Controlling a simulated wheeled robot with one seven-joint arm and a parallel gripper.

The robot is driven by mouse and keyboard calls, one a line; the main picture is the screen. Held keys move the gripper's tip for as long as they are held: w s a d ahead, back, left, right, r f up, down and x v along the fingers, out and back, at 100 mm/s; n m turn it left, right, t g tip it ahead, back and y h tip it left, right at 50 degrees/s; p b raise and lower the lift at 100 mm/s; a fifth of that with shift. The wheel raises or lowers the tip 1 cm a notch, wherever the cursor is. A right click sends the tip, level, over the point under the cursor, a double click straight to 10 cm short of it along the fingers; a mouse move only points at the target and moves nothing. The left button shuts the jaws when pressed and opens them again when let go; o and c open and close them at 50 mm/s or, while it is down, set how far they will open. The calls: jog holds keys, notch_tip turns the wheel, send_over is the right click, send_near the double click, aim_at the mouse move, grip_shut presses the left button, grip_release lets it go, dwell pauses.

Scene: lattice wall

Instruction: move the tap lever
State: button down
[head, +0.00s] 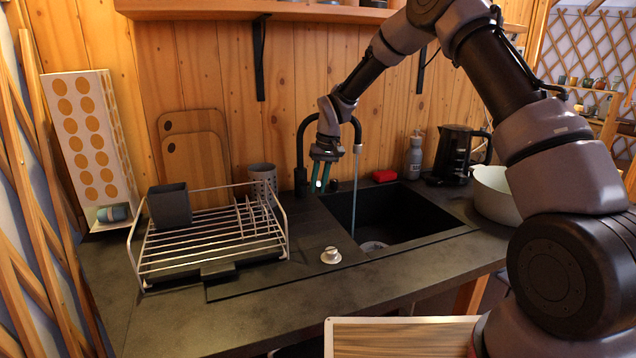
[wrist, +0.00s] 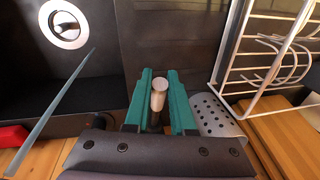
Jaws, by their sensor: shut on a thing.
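The black tap (head: 300,160) stands behind the left side of the sink, and its spout arches to the right. A thin stream of water (head: 355,190) runs from it into the sink; it also shows in the wrist view (wrist: 55,108). My gripper (head: 320,186) points down beside the tap column. In the wrist view, its teal fingers (wrist: 159,76) are shut on the tap lever (wrist: 159,96), whose pale round end shows between them. The rest of the lever is mostly hidden by my gripper.
A wire dish rack (head: 215,238) with a dark cup (head: 170,205) stands left of the sink (head: 420,215). A bottle (head: 414,158), a black kettle (head: 455,155) and a white pot (head: 495,193) stand to the right. A shelf (head: 270,10) hangs above.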

jog(key=f+t, duration=0.1)
jog(key=s+f+t, duration=0.1)
jog(key=f, duration=0.1)
jog(key=shift+d+y, duration=0.15)
jog(key=shift+y, duration=0.25)
jog(key=shift+s+f+t+y, duration=0.1)
jog(key=shift+f+t+y, duration=0.2)
jog(key=shift+f+t, duration=0.4)
jog(key=shift+f, duration=0.1)
jog(key=c, duration=0.8)
grip_release()
jog(key=shift+o, duration=0.2)
jog(key=shift+d, duration=0.1)
jog(key=v, duration=1)
jog(key=shift+r, duration=0.4)
